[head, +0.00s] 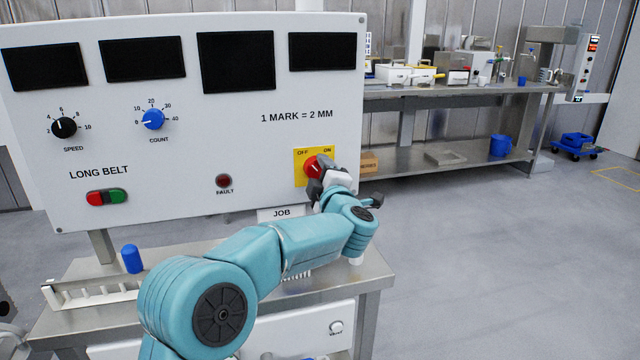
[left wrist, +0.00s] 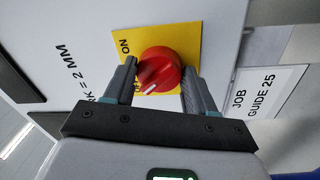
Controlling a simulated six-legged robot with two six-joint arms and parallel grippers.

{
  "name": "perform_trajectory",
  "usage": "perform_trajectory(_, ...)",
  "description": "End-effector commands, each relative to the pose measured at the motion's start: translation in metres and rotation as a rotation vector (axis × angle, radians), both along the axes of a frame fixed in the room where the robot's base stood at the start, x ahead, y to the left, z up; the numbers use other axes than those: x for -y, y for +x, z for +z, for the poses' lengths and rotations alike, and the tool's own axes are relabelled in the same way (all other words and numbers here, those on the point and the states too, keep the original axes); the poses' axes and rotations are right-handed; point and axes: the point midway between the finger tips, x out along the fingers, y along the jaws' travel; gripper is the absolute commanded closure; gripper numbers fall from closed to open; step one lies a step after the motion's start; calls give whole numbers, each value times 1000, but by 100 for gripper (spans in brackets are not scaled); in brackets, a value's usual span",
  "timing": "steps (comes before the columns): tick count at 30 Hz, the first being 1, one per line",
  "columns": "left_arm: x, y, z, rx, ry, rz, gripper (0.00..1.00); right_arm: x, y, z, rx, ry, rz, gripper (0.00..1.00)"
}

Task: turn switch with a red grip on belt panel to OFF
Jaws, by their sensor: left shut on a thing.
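The switch with the red grip (head: 312,165) sits on a yellow plate (head: 299,178) marked OFF at left and ON at right, low on the right of the white belt panel (head: 200,130). It also shows in the left wrist view (left wrist: 163,66). There its white mark points to the lower left, toward the OFF side, whose label is partly hidden by a finger. My left gripper (head: 317,176) is shut on the red grip, one finger on each side, as the left wrist view (left wrist: 158,78) shows. My right gripper is out of view.
The panel also carries a black SPEED knob (head: 64,127), a blue COUNT knob (head: 153,119), a red-green button pair (head: 106,197) and a FAULT lamp (head: 223,181). A blue cylinder (head: 132,259) stands at left.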

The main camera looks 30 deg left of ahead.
Motion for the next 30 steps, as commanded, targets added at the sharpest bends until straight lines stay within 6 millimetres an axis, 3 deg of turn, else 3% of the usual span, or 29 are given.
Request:
perform_trajectory(7,1,0,-1,71,-63,-2,75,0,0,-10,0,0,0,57)
perform_trajectory(25,1,1,0,99,-85,-1,75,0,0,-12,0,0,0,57)
perform_trajectory(26,1,1,0,99,-85,-1,38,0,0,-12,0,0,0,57)
perform_trajectory(27,1,0,0,99,-85,-1,25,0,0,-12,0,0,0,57)
perform_trajectory(28,1,0,0,99,-85,-1,19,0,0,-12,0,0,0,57)
perform_trajectory(30,1,1,0,98,-84,-1,19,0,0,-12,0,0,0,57)
